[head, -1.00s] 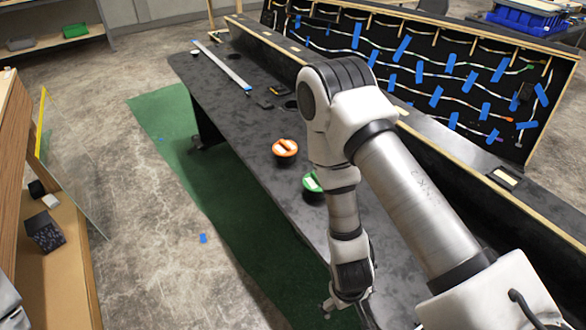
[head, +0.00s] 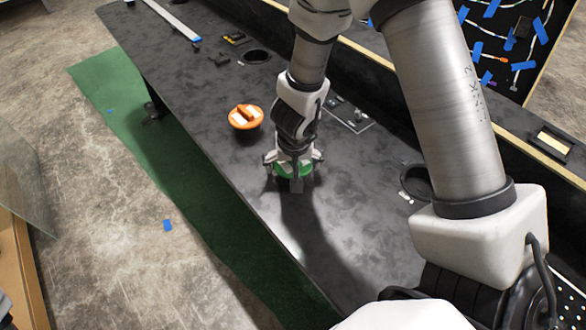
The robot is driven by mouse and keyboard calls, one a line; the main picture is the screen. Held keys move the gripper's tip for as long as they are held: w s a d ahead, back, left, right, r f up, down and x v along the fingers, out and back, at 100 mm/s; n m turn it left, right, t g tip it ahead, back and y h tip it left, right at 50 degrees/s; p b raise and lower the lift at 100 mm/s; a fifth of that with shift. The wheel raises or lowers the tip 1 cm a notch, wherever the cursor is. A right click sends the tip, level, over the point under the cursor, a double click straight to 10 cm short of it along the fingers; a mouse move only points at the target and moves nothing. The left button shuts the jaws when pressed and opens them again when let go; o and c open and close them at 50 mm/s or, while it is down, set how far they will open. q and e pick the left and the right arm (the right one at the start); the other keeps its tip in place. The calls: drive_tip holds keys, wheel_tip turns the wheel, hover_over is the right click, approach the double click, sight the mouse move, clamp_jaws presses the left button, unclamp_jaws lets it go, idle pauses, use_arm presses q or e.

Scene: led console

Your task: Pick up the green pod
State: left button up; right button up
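The green pod (head: 285,172) sits on the black console table, partly hidden under my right gripper (head: 294,172). The gripper points straight down over it, with its fingers spread around the pod's sides. I see green between the fingers. Whether the fingers touch the pod is too small to tell. My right arm comes in from the right and covers much of the view. My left gripper is not in view.
An orange pod (head: 246,117) sits on the table (head: 215,175) just left of the gripper. Round holes, one of them (head: 415,181) to the right, open in the tabletop. A raised black ledge runs along the back. The table's front is clear.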

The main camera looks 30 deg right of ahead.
drive_tip(key=shift+w+f, duration=0.15)
drive_tip(key=shift+f, duration=0.25)
drive_tip(key=shift+r, duration=0.15)
drive_tip(key=shift+s+r, duration=0.1)
drive_tip(key=shift+s, duration=0.1)
drive_tip(key=shift+c, duration=0.7)
drive_tip(key=c, duration=0.6)
drive_tip(key=shift+c, duration=0.2)
